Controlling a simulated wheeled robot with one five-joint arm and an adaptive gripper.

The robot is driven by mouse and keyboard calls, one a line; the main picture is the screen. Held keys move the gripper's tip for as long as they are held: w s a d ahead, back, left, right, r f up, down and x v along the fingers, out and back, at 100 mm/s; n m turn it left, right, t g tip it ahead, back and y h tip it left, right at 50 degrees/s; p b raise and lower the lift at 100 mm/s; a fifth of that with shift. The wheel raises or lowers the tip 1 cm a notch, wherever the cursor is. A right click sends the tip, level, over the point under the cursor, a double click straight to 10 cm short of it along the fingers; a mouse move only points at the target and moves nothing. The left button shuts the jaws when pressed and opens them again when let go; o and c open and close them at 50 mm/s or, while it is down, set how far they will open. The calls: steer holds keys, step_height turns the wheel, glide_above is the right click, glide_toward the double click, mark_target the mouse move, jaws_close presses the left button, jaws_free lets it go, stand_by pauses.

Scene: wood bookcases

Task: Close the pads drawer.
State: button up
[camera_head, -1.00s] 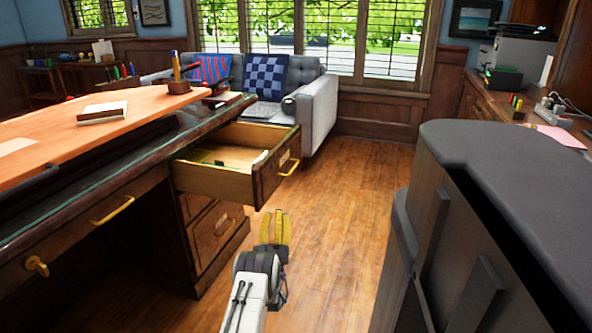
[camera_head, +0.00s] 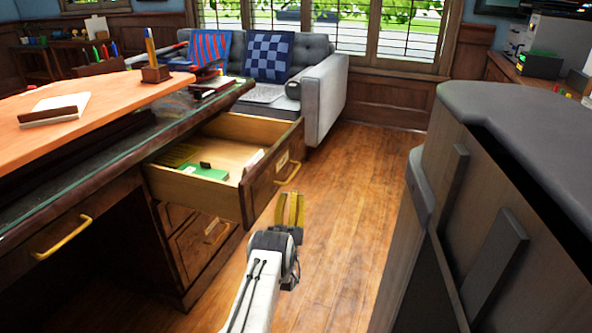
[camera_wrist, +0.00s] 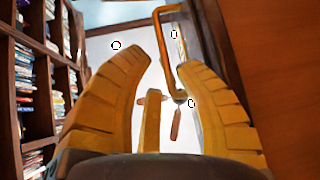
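The open wooden drawer (camera_head: 222,150) sticks out of the desk's right end in the head view, with pads (camera_head: 206,172) visible inside. Its dark front panel (camera_head: 262,183) has a brass handle (camera_head: 289,173). My gripper (camera_head: 291,208) is just below and in front of this panel. In the wrist view my gripper (camera_wrist: 155,62) shows its yellow fingers spread apart with nothing clamped. The handle (camera_wrist: 158,40) stands beyond the fingertips near the right finger, which overlaps its lower end. I cannot tell whether they touch. The drawer front (camera_wrist: 285,80) fills the right side there.
The desk (camera_head: 110,190) has closed lower drawers (camera_head: 205,237) beneath the open one. A grey sofa (camera_head: 325,95) stands behind. A dark grey-topped cabinet (camera_head: 520,120) bounds the right side. Clear wooden floor (camera_head: 355,200) lies between. Bookshelves (camera_wrist: 35,80) show at the wrist view's left.

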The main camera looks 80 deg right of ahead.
steer(key=shift+b+x, duration=2.1)
steer(key=shift+x, duration=1.55)
steer(key=shift+o, duration=0.2)
jaws_close()
